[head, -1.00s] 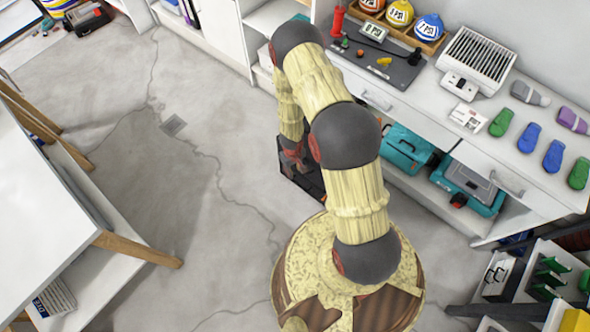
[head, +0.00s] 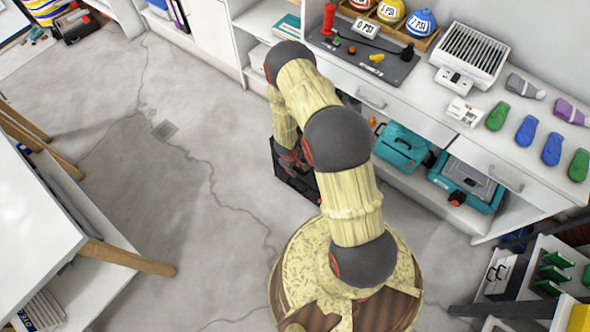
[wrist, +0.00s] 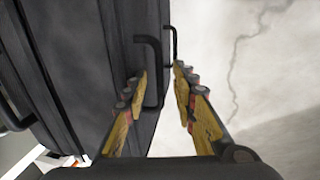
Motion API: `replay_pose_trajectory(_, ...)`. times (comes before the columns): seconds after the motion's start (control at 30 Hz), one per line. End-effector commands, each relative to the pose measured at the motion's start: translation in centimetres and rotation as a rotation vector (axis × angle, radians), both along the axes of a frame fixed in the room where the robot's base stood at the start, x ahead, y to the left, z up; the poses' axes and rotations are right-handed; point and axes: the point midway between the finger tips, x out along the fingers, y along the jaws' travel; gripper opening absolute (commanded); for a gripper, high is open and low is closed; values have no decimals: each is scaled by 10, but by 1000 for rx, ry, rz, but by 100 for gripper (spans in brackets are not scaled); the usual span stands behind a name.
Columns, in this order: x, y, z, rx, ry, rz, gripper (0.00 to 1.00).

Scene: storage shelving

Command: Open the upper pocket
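A black case (head: 293,188) stands on the floor beyond my base, partly hidden by my arm in the head view. In the wrist view the dark case (wrist: 80,60) fills the left side, with ridged seams running down its face. A black bar handle (wrist: 158,68) sticks out from it. My gripper (wrist: 162,83) is open, with one yellow finger on each side of this handle. The left finger looks close to the handle; I cannot tell whether it touches. A second dark handle (wrist: 15,118) shows at the left edge. I cannot tell which part is the upper pocket.
A white counter (head: 450,103) with drawers and shelves runs along the right, with teal toolboxes (head: 402,148) below it. A white table (head: 38,215) with wooden legs stands at the left. The cracked grey floor (head: 190,230) between is clear.

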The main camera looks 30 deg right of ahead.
Motion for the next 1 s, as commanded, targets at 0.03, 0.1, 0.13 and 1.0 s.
replay_pose_trajectory(0.03, 0, -1, -3, 0, 0, 0, 27)
replay_pose_trajectory(0.1, 0, -1, -4, 0, 0, -1, 27)
replay_pose_trajectory(0.13, 1, -1, -4, 0, 0, -1, 27)
replay_pose_trajectory(1.0, 0, -1, -3, 0, 0, -1, 0)
